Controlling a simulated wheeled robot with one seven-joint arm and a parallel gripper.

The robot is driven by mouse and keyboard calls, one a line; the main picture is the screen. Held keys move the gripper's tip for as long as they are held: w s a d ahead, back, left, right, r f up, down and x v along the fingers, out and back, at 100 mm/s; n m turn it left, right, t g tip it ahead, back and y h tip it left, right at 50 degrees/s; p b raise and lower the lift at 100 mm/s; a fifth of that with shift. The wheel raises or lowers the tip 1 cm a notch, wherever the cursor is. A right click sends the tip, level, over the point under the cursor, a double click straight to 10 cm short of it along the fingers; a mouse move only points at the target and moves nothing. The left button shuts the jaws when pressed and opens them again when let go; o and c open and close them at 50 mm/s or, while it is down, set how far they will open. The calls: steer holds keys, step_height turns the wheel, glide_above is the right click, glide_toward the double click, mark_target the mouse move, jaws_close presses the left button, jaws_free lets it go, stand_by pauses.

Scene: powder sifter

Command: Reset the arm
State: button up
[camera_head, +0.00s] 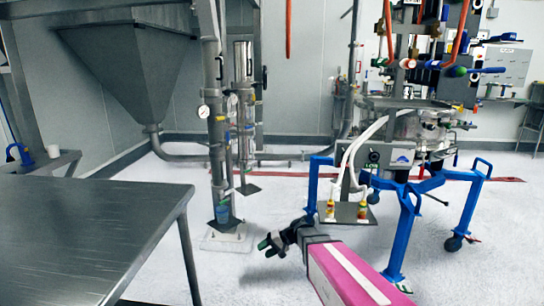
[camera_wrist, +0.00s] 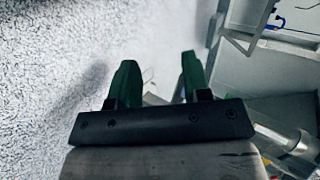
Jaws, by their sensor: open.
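My gripper (camera_head: 266,246) shows low in the middle of the head view, at the end of my pink and grey arm. It points to the left, over the pale floor and apart from the things around it. In the wrist view my gripper (camera_wrist: 156,80) has two green fingers with a clear gap between them. It is open and nothing is between the fingers.
A grey metal table (camera_head: 75,235) stands at the left. A blue-legged wheeled frame (camera_head: 408,225) carrying the machine stands at the right. A grey post (camera_head: 215,130) and a hopper (camera_head: 130,65) stand behind. The floor between table and gripper is clear.

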steer(key=s+d+h, duration=0.3)
steer(key=s+d, duration=0.1)
steer(key=d, duration=0.3)
steer(key=s+d+r+h, duration=0.1)
steer(key=s+d+h, duration=0.2)
steer(key=d, duration=0.4)
steer(key=s+d+m+h, duration=0.1)
steer(key=s+d+h, duration=0.3)
steer(key=d, duration=0.3)
steer(key=shift+s+d+r+t+h, duration=0.25)
steer(key=shift+s+r+t+h, duration=0.05)
steer(key=shift+s+r+h, duration=0.1)
